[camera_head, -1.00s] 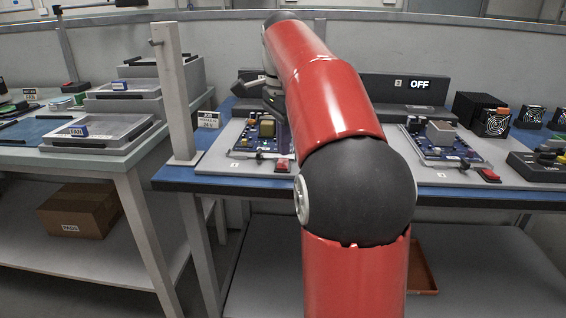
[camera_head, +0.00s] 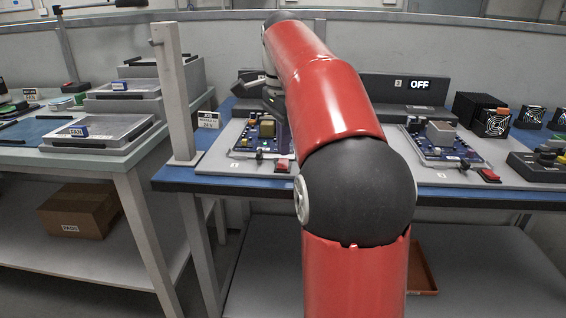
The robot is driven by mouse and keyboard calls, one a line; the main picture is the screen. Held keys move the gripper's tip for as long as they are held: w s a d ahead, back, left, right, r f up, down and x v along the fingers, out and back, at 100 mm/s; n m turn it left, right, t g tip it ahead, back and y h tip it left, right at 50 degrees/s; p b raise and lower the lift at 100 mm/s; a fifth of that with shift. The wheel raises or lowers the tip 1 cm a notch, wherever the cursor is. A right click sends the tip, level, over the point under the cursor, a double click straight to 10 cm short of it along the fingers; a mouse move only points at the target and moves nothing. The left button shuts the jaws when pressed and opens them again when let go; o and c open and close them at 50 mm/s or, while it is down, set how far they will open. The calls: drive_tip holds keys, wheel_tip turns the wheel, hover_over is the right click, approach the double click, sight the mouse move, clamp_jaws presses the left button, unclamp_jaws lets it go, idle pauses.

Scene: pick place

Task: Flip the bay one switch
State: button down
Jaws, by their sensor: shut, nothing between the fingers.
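Bay one is the grey plate (camera_head: 215,160) at the left of the blue bench, marked with a small "1" label. A circuit board (camera_head: 245,140) with a yellow block and other parts lies on it. A red rocker switch (camera_head: 282,165) sits at the plate's front right, close beside my arm. My gripper (camera_head: 272,105) is behind the board, partly hidden by my red arm. It is shut and empty, and appears apart from the red switch. The display behind bay one is mostly hidden by my arm.
A second plate (camera_head: 510,181) with a board and red switch (camera_head: 489,175) is to the right, below a display reading OFF (camera_head: 419,84). A grey post (camera_head: 176,100) stands at the bench's left end. Black fan boxes (camera_head: 480,112) stand at right. Trays (camera_head: 100,145) fill the left table.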

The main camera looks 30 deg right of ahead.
sight(283, 160)
drive_tip(key=shift+f+b, duration=0.6)
drive_tip(key=shift+f, duration=0.3)
idle(0.8)
drive_tip(key=shift+r, duration=0.1)
wheel_tip(283, 160, up, 5)
drive_tip(key=p, duration=0.6)
drive_tip(key=shift+r, duration=0.1)
drive_tip(key=shift+r+b, duration=0.3)
drive_tip(key=shift+r, duration=0.55)
